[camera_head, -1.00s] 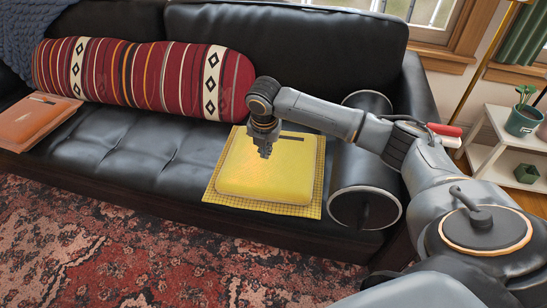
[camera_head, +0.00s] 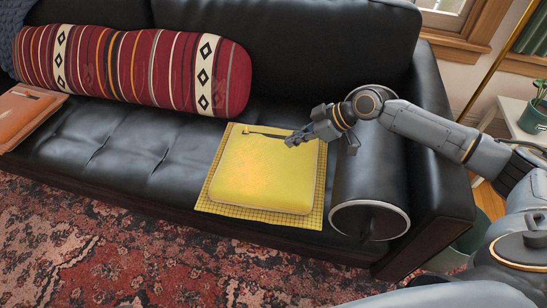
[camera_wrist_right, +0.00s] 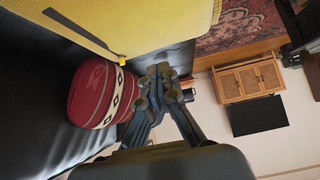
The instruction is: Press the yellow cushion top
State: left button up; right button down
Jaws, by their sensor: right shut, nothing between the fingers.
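The yellow cushion (camera_head: 262,174) lies flat on a yellow checked mat (camera_head: 315,203) at the right end of the black sofa seat. Its top has a faint orange tint near the middle. A thin dark strip with a small yellow tab (camera_head: 246,129) runs along its back edge. My right gripper (camera_head: 291,141) is shut and empty, tilted sideways near the cushion's back right corner; I cannot tell whether it touches. The right wrist view shows the shut fingers (camera_wrist_right: 164,76) apart from the cushion surface (camera_wrist_right: 130,20). My left gripper is out of view.
A striped red bolster (camera_head: 140,70) lies along the backrest. An orange cushion (camera_head: 25,112) is at far left. The seat between is clear.

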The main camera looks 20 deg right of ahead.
jog(key=b, duration=0.2)
send_near(260, 165)
jog(key=w+a, duration=0.2)
jog(key=shift+a+r, duration=0.3)
jog(key=shift+x, duration=0.85)
notch_tip(260, 165, down, 3)
jog(key=shift+s+d+f+b, duration=0.1)
jog(key=shift+d+b, duration=0.1)
jog(key=shift+b, duration=0.4)
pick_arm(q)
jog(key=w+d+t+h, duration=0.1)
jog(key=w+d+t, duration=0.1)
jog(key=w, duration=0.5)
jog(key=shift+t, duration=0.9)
pick_arm(e)
jog(key=shift+f, duration=0.15)
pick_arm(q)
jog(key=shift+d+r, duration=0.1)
